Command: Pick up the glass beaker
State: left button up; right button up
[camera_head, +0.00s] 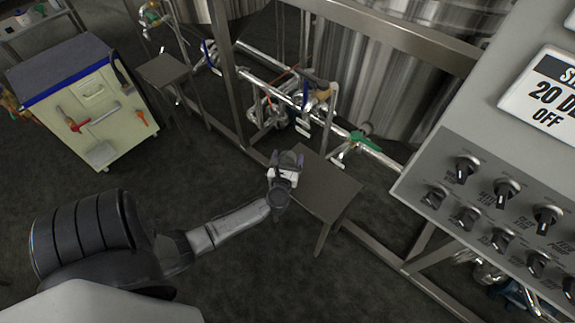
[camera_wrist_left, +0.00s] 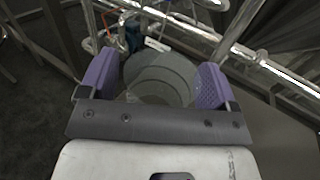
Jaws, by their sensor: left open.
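The glass beaker (camera_wrist_left: 158,80) shows in the left wrist view as a clear, round vessel between the two purple finger pads. My left gripper (camera_wrist_left: 154,88) is open, with one finger on each side of the beaker. I cannot tell whether the pads touch the glass. In the head view my left gripper (camera_head: 287,160) is over the far left end of a small dark table (camera_head: 330,190). The beaker is hard to make out there, as the gripper covers it. My right gripper is not in view.
A steel frame with pipes and valves (camera_head: 364,139) stands right behind the table, with large tanks (camera_head: 385,75) beyond. A control panel (camera_head: 490,190) with knobs is at the right. A tool cabinet (camera_head: 100,110) and a second small table (camera_head: 163,69) are at the left. Open floor lies between.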

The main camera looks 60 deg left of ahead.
pick_arm(q)
jog(key=shift+d, duration=0.1)
jog(key=c, duration=1)
